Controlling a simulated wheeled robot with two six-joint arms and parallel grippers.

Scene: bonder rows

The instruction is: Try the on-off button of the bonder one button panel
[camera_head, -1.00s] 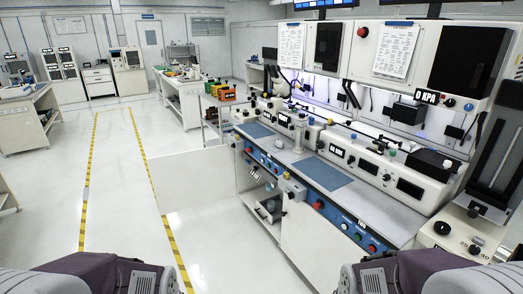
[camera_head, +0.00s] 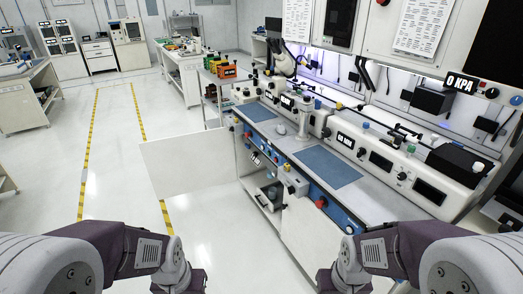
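The bonder bench (camera_head: 290,138) runs diagonally along the right side, with white instrument housings on top. A blue control strip (camera_head: 302,183) with buttons and knobs lines its front edge. A red button (camera_head: 321,202) shows on that strip. A small grey box (camera_head: 291,181) juts from the front edge just left of it. I cannot tell which part is the one button panel. My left arm comes in at the lower left and my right arm at the lower right, both apart from the bench. Neither set of gripper fingers shows; both arms run past the bottom edge.
A white cabinet door (camera_head: 190,163) stands open, jutting left across the floor. Two blue mats (camera_head: 328,168) lie on the bench top. A microscope (camera_head: 283,60) stands at the bench's far end. Clear floor with yellow tape lines (camera_head: 83,150) lies at left.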

